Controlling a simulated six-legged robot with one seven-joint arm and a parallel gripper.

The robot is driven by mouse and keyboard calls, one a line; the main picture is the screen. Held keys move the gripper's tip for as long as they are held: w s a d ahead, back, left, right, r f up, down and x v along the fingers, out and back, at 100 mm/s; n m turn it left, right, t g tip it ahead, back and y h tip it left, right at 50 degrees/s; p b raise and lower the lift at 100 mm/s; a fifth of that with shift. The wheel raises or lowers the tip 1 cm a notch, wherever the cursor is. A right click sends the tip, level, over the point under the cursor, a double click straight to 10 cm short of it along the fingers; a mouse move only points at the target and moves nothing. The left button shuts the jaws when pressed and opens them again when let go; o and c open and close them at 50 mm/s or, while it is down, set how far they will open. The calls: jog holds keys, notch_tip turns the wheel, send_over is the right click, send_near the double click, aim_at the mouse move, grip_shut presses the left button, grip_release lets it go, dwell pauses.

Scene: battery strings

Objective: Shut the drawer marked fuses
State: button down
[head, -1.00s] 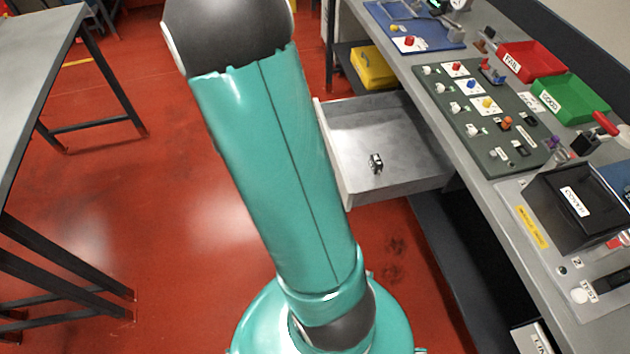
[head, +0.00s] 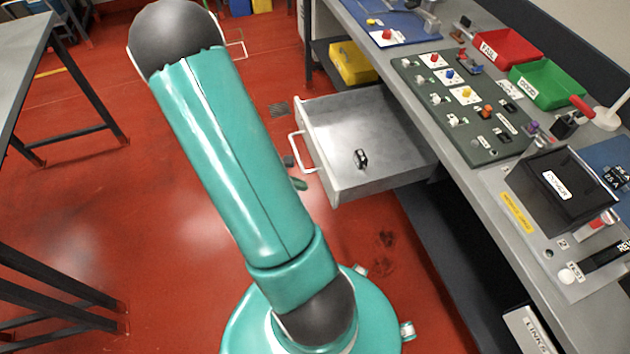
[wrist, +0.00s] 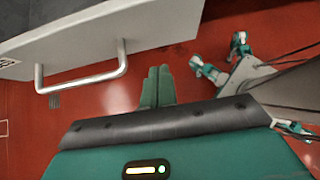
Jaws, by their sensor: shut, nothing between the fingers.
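A grey metal drawer (head: 335,118) is pulled well out from under the workbench in the head view. A small black-and-white part (head: 361,158) lies inside it. Its pale bar handle (head: 300,153) is on the front, facing left. No fuses marking on this drawer is readable. In the wrist view the drawer front (wrist: 130,35) fills the upper left, with the handle (wrist: 84,80) below it. My gripper (wrist: 158,72) is shut and empty, close to the right end of the handle and apart from it. My arm hides part of the floor.
The workbench (head: 470,190) runs down the right side, with a dark green panel (head: 490,145), a red bin (head: 508,48) and a green bin (head: 548,84) on it. A yellow bin (head: 352,63) sits below. Red floor left of the drawer is open. Another table (head: 22,60) stands left.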

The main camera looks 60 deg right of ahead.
aim_at(325, 185)
jog(key=s+d, duration=0.1)
jog(key=s+d+f, duration=0.1)
jog(key=s+d, duration=0.1)
jog(key=shift+f, duration=0.15)
jog(key=shift+s+d, duration=0.3)
jog(key=shift+d, duration=0.05)
jog(key=shift+d, duration=0.1)
